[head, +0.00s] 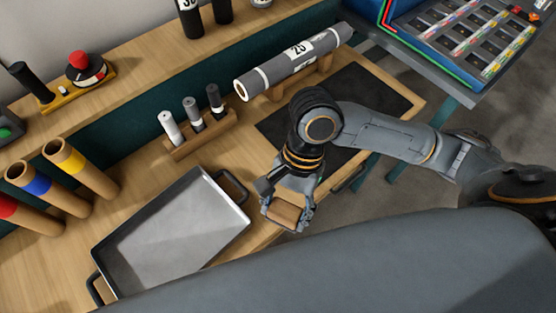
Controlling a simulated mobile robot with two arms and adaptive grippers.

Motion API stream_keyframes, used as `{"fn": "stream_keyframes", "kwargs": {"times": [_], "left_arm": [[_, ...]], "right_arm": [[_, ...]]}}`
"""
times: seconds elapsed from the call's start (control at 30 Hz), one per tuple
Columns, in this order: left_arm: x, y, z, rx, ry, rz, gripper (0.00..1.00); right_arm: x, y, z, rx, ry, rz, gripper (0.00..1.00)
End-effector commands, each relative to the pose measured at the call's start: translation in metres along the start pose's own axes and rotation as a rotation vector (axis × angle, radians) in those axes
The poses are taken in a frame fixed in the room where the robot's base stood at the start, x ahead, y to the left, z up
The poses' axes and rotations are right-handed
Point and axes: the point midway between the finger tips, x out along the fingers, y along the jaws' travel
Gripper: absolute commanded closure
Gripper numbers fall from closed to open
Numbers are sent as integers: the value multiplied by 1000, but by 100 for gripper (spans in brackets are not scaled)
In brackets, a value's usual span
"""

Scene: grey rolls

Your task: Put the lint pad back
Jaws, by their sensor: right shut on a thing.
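My right gripper (287,216) is at the front edge of the wooden bench, just right of the metal tray. It is shut on a small brown block, which looks like the lint pad (285,211). The fingers cover the pad's ends, and I cannot tell whether it touches the bench. My left gripper is not in view.
A grey metal tray (122,244) with dark handles lies on the bench (238,163). Behind it are a wooden holder (203,138) with three small rolls, a grey roll marked 20 (292,63) on supports, and a dark mat (372,92). Colour-banded tubes (82,168) stand left.

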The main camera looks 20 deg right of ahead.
Motion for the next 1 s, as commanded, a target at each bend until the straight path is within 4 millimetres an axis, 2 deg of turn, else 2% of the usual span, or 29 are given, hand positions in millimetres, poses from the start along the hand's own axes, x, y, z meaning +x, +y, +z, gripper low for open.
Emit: {"fn": "stream_keyframes", "kwargs": {"times": [0.17,0.33,0.4,0.6,0.8,0.9,1.0], "left_arm": [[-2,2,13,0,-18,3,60],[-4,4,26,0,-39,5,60],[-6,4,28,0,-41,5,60],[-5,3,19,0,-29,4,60],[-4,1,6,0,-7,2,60],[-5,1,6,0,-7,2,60],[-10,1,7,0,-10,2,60]], "right_arm": [[3,-18,-25,14,2,-2,68],[6,-44,-64,13,1,-2,68],[8,-55,-79,13,2,-2,68],[33,-73,-116,10,0,-1,68],[44,-82,-132,6,1,-2,68],[50,-85,-140,8,2,-1,68],[64,-83,-145,8,1,2,68]]}}
